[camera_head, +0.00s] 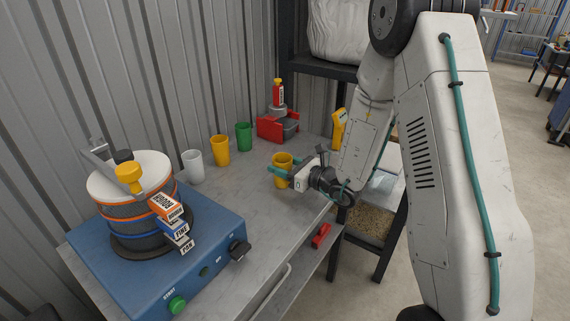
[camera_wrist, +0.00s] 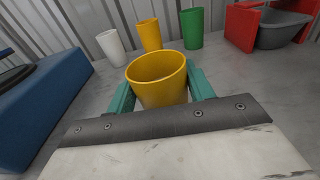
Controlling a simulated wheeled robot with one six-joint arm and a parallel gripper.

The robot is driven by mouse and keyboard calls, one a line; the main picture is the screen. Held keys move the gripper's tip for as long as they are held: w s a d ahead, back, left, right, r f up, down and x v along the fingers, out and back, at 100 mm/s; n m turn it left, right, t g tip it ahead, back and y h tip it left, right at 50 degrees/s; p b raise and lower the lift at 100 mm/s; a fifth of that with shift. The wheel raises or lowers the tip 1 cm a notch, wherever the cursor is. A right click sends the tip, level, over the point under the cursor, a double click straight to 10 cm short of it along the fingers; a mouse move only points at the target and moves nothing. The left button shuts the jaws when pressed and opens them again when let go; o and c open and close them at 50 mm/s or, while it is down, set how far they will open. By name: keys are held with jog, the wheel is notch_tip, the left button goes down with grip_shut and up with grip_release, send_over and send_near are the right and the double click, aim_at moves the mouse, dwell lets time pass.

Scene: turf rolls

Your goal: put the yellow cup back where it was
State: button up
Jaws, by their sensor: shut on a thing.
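A yellow cup (camera_head: 284,162) is upright between the teal fingers of my gripper (camera_head: 281,172), over the right part of the grey bench (camera_head: 250,205). In the wrist view the same cup (camera_wrist: 157,90) shows its open rim, with a finger on each side; its inside looks empty. I cannot tell whether its base touches the bench. A second yellow cup (camera_head: 220,150) stands in a row at the back by the wall, between a white cup (camera_head: 193,166) and a green cup (camera_head: 243,137). The row also shows in the wrist view.
A blue machine (camera_head: 160,255) with a sieve drum (camera_head: 135,205) fills the left of the bench. A red holder with a grey bowl (camera_head: 272,127) stands at the back right. A yellow handheld device (camera_head: 339,125) is behind my gripper. Bench between gripper and cups is clear.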

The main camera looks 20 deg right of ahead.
jog(key=o, duration=1.1)
jog(key=shift+f, duration=0.1)
